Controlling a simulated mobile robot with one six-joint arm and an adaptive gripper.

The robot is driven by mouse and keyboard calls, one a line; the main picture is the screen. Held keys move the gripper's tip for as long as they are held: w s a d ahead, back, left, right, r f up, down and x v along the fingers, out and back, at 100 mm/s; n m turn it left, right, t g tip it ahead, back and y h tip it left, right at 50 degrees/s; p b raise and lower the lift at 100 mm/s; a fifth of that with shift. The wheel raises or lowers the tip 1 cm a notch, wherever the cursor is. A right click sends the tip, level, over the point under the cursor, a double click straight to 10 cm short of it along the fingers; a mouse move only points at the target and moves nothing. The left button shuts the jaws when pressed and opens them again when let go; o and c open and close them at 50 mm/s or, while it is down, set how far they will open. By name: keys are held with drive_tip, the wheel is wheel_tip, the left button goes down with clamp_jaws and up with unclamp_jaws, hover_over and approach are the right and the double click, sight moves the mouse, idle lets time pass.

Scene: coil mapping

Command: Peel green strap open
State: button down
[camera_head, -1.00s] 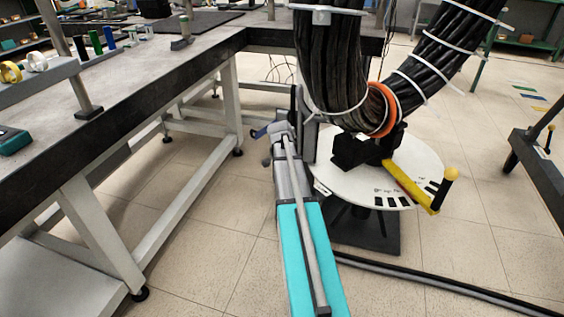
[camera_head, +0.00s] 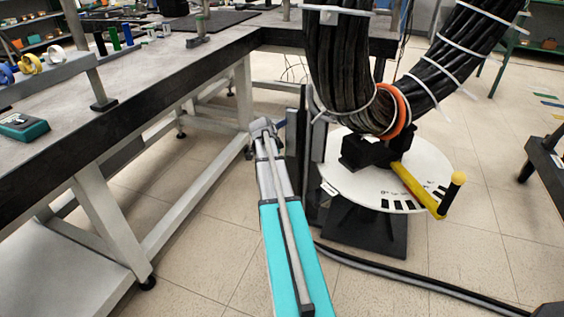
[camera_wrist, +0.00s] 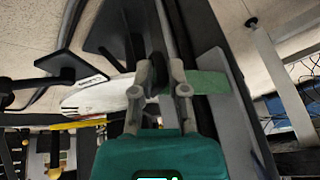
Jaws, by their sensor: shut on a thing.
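The green strap (camera_wrist: 208,82) shows in the wrist view as a short flat band against a dark upright post (camera_wrist: 182,35), just right of the fingers. My gripper (camera_wrist: 165,66) has its grey fingers close together at the strap's left end, shut on it. The fingers cover that end, so the exact grip is hidden. In the head view my teal and grey arm reaches forward to the post (camera_head: 304,150), left of the round white turntable (camera_head: 346,178). The strap cannot be made out in the head view.
A thick black cable bundle (camera_head: 340,65) with white ties and an orange ring (camera_head: 401,110) rises over the turntable. A yellow handle (camera_head: 415,188) sticks out at its front right. A workbench (camera_head: 140,95) stands close on the left. A black cable (camera_head: 420,283) crosses the floor.

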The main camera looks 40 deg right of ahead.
drive_tip(key=shift+w+a+f, duration=0.1)
drive_tip(key=shift+w+a, duration=0.5)
drive_tip(key=shift+w, duration=0.3)
drive_tip(key=c, duration=0.7)
unclamp_jaws()
drive_tip(key=shift+d, duration=0.1)
